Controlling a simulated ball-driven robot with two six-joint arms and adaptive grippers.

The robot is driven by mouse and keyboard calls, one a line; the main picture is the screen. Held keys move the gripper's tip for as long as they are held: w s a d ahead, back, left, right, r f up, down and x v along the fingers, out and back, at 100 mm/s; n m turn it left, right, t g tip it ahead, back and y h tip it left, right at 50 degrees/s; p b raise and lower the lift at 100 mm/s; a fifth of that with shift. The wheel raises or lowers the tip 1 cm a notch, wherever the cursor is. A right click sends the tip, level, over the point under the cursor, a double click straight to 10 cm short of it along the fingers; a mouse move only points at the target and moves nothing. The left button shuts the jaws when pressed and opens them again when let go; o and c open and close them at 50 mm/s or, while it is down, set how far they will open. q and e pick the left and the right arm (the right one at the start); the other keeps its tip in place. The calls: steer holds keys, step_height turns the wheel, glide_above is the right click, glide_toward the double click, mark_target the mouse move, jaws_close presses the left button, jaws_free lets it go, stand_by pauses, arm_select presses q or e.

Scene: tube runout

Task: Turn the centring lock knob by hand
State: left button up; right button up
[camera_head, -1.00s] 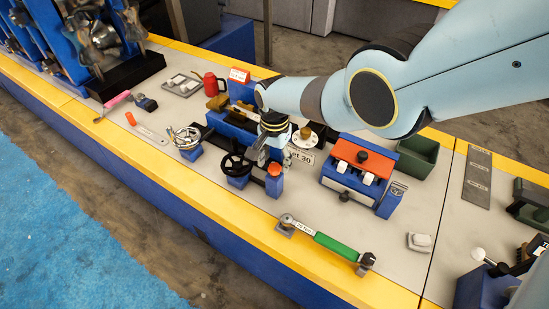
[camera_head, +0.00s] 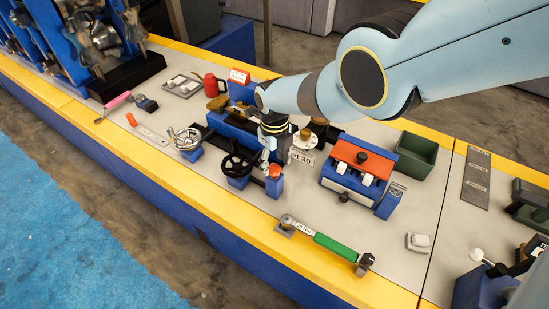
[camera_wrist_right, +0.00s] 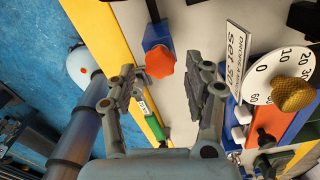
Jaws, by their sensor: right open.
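The orange-red lobed knob (camera_head: 275,170), which I take for the centring lock knob, sits on top of a blue post near the bench front. My right gripper (camera_head: 267,158) is just behind and above it in the head view. In the right wrist view the knob (camera_wrist_right: 160,62) shows ahead, between the lines of the two spread fingers of the gripper (camera_wrist_right: 166,80). The fingers are open and empty, with a gap on both sides of the knob. My left gripper is not in view.
A black handwheel (camera_head: 236,165) stands close left of the knob. A white dial with a brass knob (camera_head: 303,140) and a "set 30" label are close behind right. A blue box with an orange top (camera_head: 360,165) stands right. A green-handled wrench (camera_head: 335,245) lies in front.

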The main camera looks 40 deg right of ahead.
steer(key=shift+m, duration=0.6)
steer(key=shift+f+b, duration=1.05)
steer(key=shift+f, duration=0.05)
steer(key=shift+r, duration=0.1)
